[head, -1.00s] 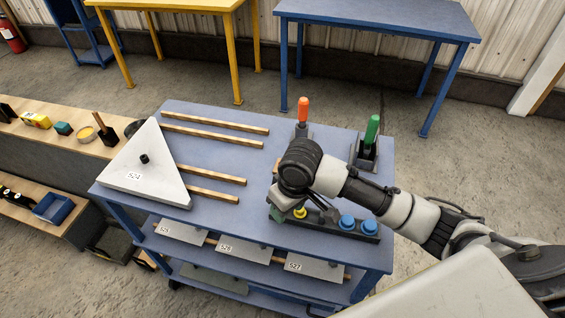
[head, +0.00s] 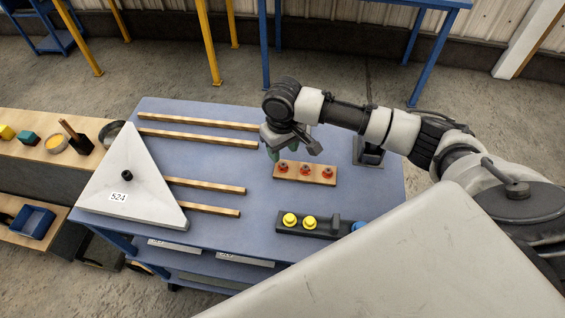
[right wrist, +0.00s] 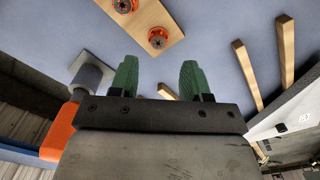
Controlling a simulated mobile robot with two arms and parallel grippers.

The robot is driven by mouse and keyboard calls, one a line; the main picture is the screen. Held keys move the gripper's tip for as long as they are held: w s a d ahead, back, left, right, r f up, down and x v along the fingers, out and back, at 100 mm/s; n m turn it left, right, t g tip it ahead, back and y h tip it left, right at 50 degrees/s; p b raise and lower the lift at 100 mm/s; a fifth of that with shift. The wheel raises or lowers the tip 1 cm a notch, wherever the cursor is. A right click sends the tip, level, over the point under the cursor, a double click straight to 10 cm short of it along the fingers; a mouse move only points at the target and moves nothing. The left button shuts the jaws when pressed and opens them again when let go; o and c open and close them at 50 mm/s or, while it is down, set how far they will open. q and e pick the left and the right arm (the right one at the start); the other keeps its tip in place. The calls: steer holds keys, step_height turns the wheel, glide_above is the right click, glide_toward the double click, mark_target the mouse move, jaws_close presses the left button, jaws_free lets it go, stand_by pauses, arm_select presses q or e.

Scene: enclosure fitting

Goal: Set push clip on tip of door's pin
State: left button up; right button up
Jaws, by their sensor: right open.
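The door (head: 150,185) is a white triangular panel labelled 524, lying flat at the left of the blue table. Its short black pin (head: 127,175) stands up from it. Three red round pieces, which look like the push clips (head: 305,170), sit in a row on a wooden strip (head: 293,179). Two of these clips also show in the right wrist view (right wrist: 158,38). My right gripper (head: 279,152) is over the table just beyond the strip's left end. In the right wrist view its green fingers (right wrist: 157,76) are apart with nothing between them. My left gripper is not in view.
A black holder (head: 325,232) with two yellow knobs and a partly hidden blue one lies near the front. Wooden bars (head: 205,187) lie beside the door. An orange-handled tool (right wrist: 58,140) shows in the right wrist view. Blue table surface is clear between bars and strip.

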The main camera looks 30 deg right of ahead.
mark_target(282, 163)
steer(key=shift+f, duration=0.45)
steer(key=shift+w+f, duration=0.1)
steer(key=shift+f, duration=0.15)
step_height(282, 163, down, 5)
steer(key=shift+w+r+p, duration=0.15)
steer(key=shift+r+p, duration=0.05)
steer(key=shift+p, duration=0.45)
steer(key=shift+f, duration=0.25)
steer(key=shift+c, duration=0.5)
jaws_close()
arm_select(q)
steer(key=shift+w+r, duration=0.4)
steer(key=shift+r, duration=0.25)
arm_select(e)
steer(key=shift+r, duration=0.2)
